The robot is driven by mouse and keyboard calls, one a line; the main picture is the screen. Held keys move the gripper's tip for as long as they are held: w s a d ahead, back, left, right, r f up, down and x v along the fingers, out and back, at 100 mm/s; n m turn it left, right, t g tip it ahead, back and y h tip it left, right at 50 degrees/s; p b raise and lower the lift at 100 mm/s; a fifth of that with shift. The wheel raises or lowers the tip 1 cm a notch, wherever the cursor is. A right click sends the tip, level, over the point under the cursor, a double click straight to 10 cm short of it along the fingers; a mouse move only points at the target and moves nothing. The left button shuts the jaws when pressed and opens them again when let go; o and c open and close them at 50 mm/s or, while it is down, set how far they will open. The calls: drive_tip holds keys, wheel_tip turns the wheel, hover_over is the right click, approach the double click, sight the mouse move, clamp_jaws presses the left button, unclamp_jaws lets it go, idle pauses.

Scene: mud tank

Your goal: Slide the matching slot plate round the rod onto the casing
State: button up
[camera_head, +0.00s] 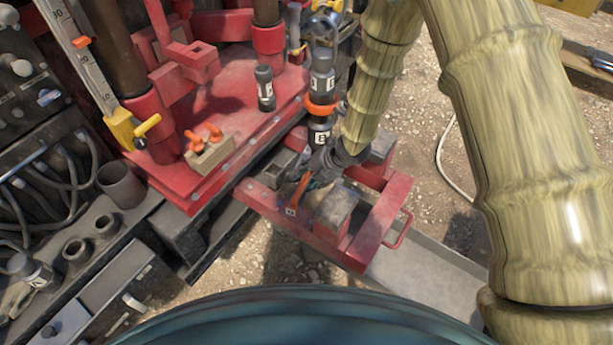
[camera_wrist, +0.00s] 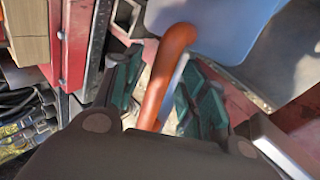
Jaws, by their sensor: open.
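A dark upright rod (camera_head: 322,60) with pale letter labels stands at the right edge of the red platform. An orange collar (camera_head: 321,106) rings it, and a dark labelled cylinder (camera_head: 319,131) is below. My gripper (camera_head: 306,178) is just beneath, over the red frame. In the wrist view my gripper (camera_wrist: 160,102) is open, its green-padded fingers on either side of an orange handle (camera_wrist: 168,70). The handle also shows in the head view (camera_head: 299,189), with a small letter label near its lower end. Which part is the slot plate I cannot tell; my arm and gripper hide some of the frame.
The red platform (camera_head: 225,165) carries another dark labelled cylinder (camera_head: 265,88) and a block with orange knobs (camera_head: 209,152). Grey blocks (camera_head: 336,208) sit in the red frame (camera_head: 378,222). A control panel and cables are at left. Gravel ground lies open at right.

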drive_tip(key=v, duration=0.7)
drive_tip(key=shift+d+r, duration=0.15)
drive_tip(key=shift+r, duration=0.1)
idle(0.4)
